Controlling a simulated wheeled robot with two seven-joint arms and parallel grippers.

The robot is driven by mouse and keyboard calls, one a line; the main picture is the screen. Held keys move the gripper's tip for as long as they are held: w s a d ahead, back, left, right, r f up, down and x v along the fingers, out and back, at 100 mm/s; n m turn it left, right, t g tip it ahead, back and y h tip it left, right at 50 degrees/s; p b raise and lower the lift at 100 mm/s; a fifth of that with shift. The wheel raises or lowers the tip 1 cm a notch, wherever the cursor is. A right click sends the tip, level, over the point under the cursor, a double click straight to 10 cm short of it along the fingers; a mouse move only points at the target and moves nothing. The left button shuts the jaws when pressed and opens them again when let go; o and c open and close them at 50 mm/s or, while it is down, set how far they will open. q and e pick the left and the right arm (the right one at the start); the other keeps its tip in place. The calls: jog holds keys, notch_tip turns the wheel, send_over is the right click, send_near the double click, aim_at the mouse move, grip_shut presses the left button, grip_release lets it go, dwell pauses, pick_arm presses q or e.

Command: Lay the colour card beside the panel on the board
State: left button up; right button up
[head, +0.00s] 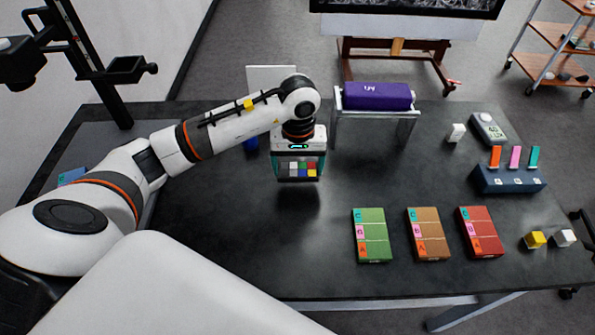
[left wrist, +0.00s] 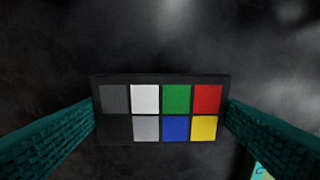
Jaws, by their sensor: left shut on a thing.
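My left gripper (head: 298,163) is shut on the colour card (head: 298,170), a small dark card with grey, white, green, red, blue and yellow patches. In the left wrist view the colour card (left wrist: 161,110) spans between the two teal fingers. It hangs above the dark table, with a shadow below it. At the left, partly behind my arm, is a grey board (head: 93,150) by a dark column. A small blue item (head: 71,176) shows at its edge; I cannot tell whether this is the panel. My right gripper is not in view.
A dark column (head: 95,60) rises at the left. The table's middle is clear.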

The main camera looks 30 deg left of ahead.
aim_at(298, 169)
pick_arm(q)
jog(key=shift+f+p, duration=0.35)
jog(key=shift+f, duration=1.6)
jog(key=shift+f, duration=0.15)
jog(key=o, duration=0.8)
jog(key=shift+o, duration=0.2)
